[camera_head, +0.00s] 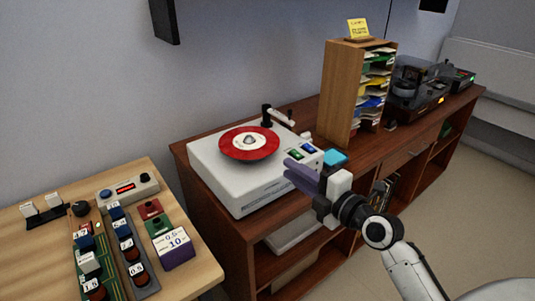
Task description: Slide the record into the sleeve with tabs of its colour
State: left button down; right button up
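A red record (231,149) with a pale centre lies flat on a white turntable (238,201). A wooden rack (342,95) stands to the right on the same cabinet. Its slots hold several sleeves (376,85) with green, yellow, white and blue showing; single tabs are too small to tell apart. My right gripper (288,172) is in front of the turntable's right part, to the right of the record and apart from it. Its dark fingers lie close together in the picture, and I cannot tell whether they are open. It shows no record in it. My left gripper is out of view.
The turntable's tonearm (281,117) stands behind the record. A yellow note (358,29) tops the rack. Dark equipment (419,88) stands right of the rack. A light wooden table (30,249) at left carries switches, blocks and a purple box (177,257).

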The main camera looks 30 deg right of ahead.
aim_at(267, 155)
jog(key=w, duration=0.4)
jog(key=w+p, duration=0.1)
jog(key=w, duration=0.1)
jog(key=shift+a+f, duration=0.25)
jog(key=shift+a, duration=0.05)
jog(key=shift+w+a+f+b, duration=0.1)
jog(key=shift+w+f+b, duration=0.15)
jog(key=shift+w+b, duration=0.5)
jog(key=shift+w, duration=1)
jog(key=shift+c, duration=0.3)
grip_shut()
jog(key=shift+a, duration=0.1)
jog(key=shift+r+p, duration=1.15)
jog(key=shift+r, duration=0.45)
